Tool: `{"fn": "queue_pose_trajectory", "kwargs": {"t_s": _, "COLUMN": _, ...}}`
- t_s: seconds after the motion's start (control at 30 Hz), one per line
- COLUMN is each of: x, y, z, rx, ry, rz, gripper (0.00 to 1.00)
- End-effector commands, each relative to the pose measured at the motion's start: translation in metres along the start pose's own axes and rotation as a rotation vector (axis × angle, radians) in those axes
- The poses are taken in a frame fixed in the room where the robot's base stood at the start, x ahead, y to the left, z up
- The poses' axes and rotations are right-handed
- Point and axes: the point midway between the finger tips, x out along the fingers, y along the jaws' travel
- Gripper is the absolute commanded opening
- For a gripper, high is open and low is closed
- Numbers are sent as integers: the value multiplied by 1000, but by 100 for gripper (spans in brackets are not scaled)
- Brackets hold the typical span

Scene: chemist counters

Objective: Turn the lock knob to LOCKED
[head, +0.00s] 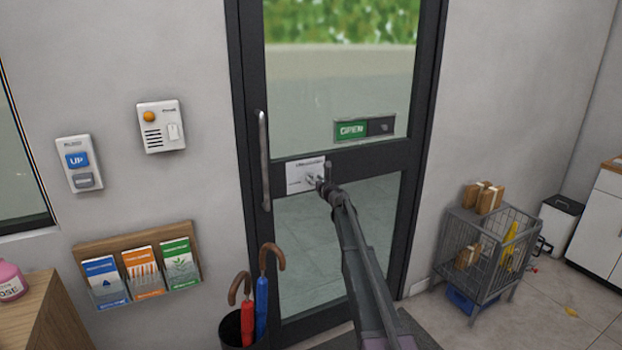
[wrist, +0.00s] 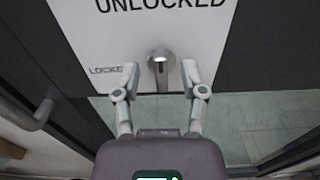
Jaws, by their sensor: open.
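The lock knob (wrist: 161,68) is a small metal thumb-turn on a white plate (wrist: 85,30) in the wrist view. It points straight down from its round hub. "UNLOCKED" is printed above it and a partly readable "LOCKE…" label to its left. My gripper (wrist: 161,78) is open, with one fingertip on each side of the knob and gaps showing between. In the head view the white plate (head: 295,172) sits on the door's middle rail, and my gripper (head: 316,182) is in front of it, hiding most of the knob.
The glass door has a dark frame and a vertical pull handle (head: 264,160) left of the plate. A green OPEN sign (head: 351,130) is above right. An umbrella stand (head: 238,328) is below left, and a wire cart (head: 485,255) with parcels stands at right.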

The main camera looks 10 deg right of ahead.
Motion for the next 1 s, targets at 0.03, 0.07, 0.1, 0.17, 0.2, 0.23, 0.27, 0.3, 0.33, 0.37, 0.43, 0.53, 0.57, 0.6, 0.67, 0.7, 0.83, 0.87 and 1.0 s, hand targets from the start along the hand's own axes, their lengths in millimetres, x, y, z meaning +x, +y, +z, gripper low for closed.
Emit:
{"fn": "queue_pose_trajectory", "kwargs": {"t_s": 0.03, "x": 9, "y": -1, "z": 0, "rx": 0, "ry": 0, "rz": 0, "gripper": 54}}
{"fn": "queue_pose_trajectory", "kwargs": {"t_s": 0.07, "x": 11, "y": -1, "z": 0, "rx": 0, "ry": 0, "rz": 0, "gripper": 54}}
{"fn": "queue_pose_trajectory", "kwargs": {"t_s": 0.1, "x": 15, "y": -1, "z": 0, "rx": 0, "ry": 0, "rz": 0, "gripper": 54}}
{"fn": "queue_pose_trajectory", "kwargs": {"t_s": 0.17, "x": 18, "y": -1, "z": 0, "rx": 0, "ry": 0, "rz": 0, "gripper": 54}}
{"fn": "queue_pose_trajectory", "kwargs": {"t_s": 0.2, "x": 20, "y": -1, "z": 0, "rx": 0, "ry": 0, "rz": 0, "gripper": 54}}
{"fn": "queue_pose_trajectory", "kwargs": {"t_s": 0.23, "x": 22, "y": -1, "z": 0, "rx": 0, "ry": 0, "rz": 0, "gripper": 54}}
{"fn": "queue_pose_trajectory", "kwargs": {"t_s": 0.27, "x": 22, "y": -1, "z": 0, "rx": 0, "ry": 0, "rz": 0, "gripper": 54}}
{"fn": "queue_pose_trajectory", "kwargs": {"t_s": 0.3, "x": 23, "y": -1, "z": 0, "rx": 0, "ry": 0, "rz": 0, "gripper": 54}}
{"fn": "queue_pose_trajectory", "kwargs": {"t_s": 0.33, "x": 24, "y": -1, "z": 0, "rx": 0, "ry": 0, "rz": 0, "gripper": 54}}
{"fn": "queue_pose_trajectory", "kwargs": {"t_s": 0.37, "x": 24, "y": -1, "z": 0, "rx": 0, "ry": 0, "rz": 0, "gripper": 54}}
{"fn": "queue_pose_trajectory", "kwargs": {"t_s": 0.43, "x": 24, "y": -1, "z": 0, "rx": 0, "ry": 0, "rz": -1, "gripper": 54}}
{"fn": "queue_pose_trajectory", "kwargs": {"t_s": 0.53, "x": 24, "y": -1, "z": 0, "rx": 0, "ry": 0, "rz": -1, "gripper": 54}}
{"fn": "queue_pose_trajectory", "kwargs": {"t_s": 0.57, "x": 24, "y": -1, "z": 0, "rx": 0, "ry": 0, "rz": -1, "gripper": 54}}
{"fn": "queue_pose_trajectory", "kwargs": {"t_s": 0.6, "x": 24, "y": -1, "z": 0, "rx": 0, "ry": 0, "rz": -1, "gripper": 54}}
{"fn": "queue_pose_trajectory", "kwargs": {"t_s": 0.67, "x": 24, "y": -1, "z": 0, "rx": 0, "ry": 0, "rz": -1, "gripper": 45}}
{"fn": "queue_pose_trajectory", "kwargs": {"t_s": 0.7, "x": 24, "y": -1, "z": 0, "rx": 0, "ry": 0, "rz": -1, "gripper": 34}}
{"fn": "queue_pose_trajectory", "kwargs": {"t_s": 0.83, "x": 24, "y": -1, "z": 0, "rx": 0, "ry": 0, "rz": -1, "gripper": 0}}
{"fn": "queue_pose_trajectory", "kwargs": {"t_s": 0.87, "x": 24, "y": -1, "z": 0, "rx": 0, "ry": 0, "rz": -1, "gripper": 0}}
{"fn": "queue_pose_trajectory", "kwargs": {"t_s": 1.0, "x": 25, "y": 4, "z": 0, "rx": 0, "ry": 0, "rz": 0, "gripper": 0}}
